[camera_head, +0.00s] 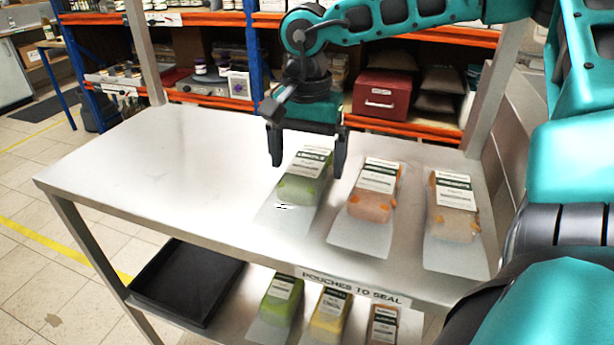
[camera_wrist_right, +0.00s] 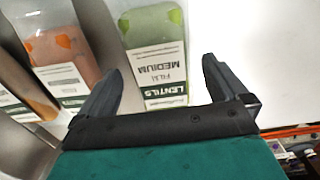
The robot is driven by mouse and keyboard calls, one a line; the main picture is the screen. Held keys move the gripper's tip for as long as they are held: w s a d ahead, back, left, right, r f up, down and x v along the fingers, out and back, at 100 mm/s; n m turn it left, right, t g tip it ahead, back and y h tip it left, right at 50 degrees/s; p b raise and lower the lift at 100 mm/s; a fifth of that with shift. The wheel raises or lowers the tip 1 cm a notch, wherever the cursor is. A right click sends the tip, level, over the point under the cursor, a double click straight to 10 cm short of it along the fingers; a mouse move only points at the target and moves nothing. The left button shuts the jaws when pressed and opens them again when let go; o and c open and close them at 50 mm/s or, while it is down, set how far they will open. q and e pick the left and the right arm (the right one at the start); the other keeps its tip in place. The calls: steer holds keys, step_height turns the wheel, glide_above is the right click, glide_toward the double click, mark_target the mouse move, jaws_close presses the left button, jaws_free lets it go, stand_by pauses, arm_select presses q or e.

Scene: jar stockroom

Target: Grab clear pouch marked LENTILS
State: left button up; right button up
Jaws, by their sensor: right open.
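The clear pouch marked LENTILS (camera_head: 302,187) holds green contents and lies on the upper metal shelf, leftmost of three pouches. Its label reads LENTILS and MEDIUM in the right wrist view (camera_wrist_right: 160,62). My right gripper (camera_head: 305,170) is open above this pouch, with one finger on each side of it. In the right wrist view the gripper (camera_wrist_right: 165,80) shows its fingers spread and nothing held between them. I cannot tell whether the fingers touch the pouch. My left gripper does not show.
Two pouches with orange-toned contents, a middle one (camera_head: 371,205) and a right one (camera_head: 453,222), lie beside it. The shelf's left part (camera_head: 130,165) is bare. Below are a black tray (camera_head: 190,283) and more pouches (camera_head: 329,312). A post (camera_head: 492,85) stands at the back right.

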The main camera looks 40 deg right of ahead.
step_height(320, 180, down, 2)
steer(key=shift+f, duration=0.25)
steer(key=c, duration=1.2)
